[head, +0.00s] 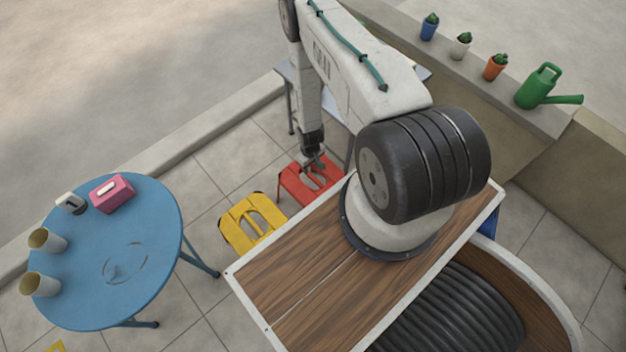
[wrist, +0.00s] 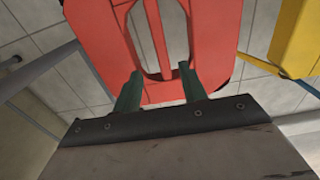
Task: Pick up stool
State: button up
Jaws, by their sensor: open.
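A red stool (head: 296,188) stands on the tiled floor in the middle of the head view, partly hidden by my gripper and arm. A yellow stool (head: 233,232) stands just left of it. My gripper (head: 316,165) is over the red stool. In the wrist view the red stool (wrist: 107,45) fills the upper middle, with an oval slot in its seat. The two green fingers of my gripper (wrist: 157,85) are apart and empty, reaching over the near part of the seat by the slot. I cannot tell whether they touch it. The yellow stool (wrist: 290,45) shows at the right.
A round blue table (head: 150,255) stands at the left with two cups, a pink box (head: 112,193) and a small number block. A low wall at the right holds several small pots and a green watering can (head: 538,88). Another table's legs stand behind the red stool.

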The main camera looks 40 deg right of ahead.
aim_at(313, 177)
jog(key=f, duration=0.3)
jog(key=s+f, duration=0.1)
jog(key=f, duration=0.5)
jog(key=shift+s+a+f, duration=0.2)
jog(key=shift+s, duration=0.15)
jog(key=shift+c, duration=0.3)
grip_shut()
